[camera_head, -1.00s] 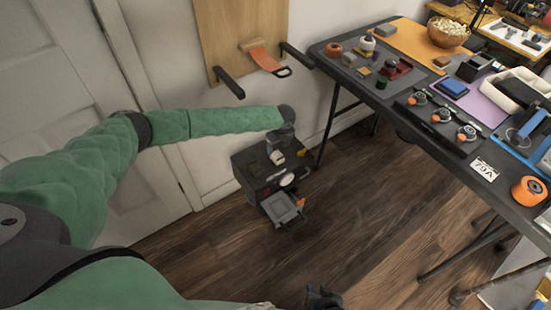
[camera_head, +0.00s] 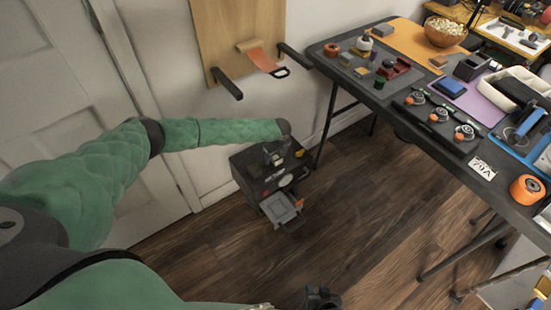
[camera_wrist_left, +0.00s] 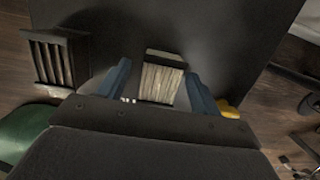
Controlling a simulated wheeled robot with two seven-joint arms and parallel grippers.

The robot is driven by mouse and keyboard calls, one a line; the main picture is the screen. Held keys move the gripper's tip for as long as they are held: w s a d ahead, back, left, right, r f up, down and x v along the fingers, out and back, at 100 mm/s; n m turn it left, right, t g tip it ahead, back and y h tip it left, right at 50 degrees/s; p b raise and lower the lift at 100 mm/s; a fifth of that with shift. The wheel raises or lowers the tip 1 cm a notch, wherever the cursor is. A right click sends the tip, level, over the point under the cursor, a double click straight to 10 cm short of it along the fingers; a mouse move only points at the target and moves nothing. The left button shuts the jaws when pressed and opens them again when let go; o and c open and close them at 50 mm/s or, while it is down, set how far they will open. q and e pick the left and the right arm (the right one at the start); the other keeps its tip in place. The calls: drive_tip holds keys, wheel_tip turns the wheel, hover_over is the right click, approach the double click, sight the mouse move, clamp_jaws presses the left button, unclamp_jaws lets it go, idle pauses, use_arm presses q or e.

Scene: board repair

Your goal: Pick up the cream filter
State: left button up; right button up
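The cream filter (camera_wrist_left: 161,83), a small block with pale pleats and a dark top edge, shows in the left wrist view between the two blue fingers of my left gripper (camera_wrist_left: 157,70). The fingers are apart, with visible gaps on both sides of the filter. In the head view my left gripper (camera_head: 275,155) is low over the top of a dark box-shaped machine (camera_head: 250,172), and the filter is mostly hidden there. My right gripper (camera_head: 322,297) is at the bottom edge of the head view, small and dark, and its fingers are unclear.
The machine has an open grey tray (camera_head: 281,208) at its front. A dark slatted part (camera_wrist_left: 52,60) shows at left in the wrist view. A black table (camera_head: 345,82) with several parts stands to the right. The wood floor (camera_head: 365,205) in front is clear.

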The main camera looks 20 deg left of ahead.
use_arm(q)
drive_tip(key=c, duration=1)
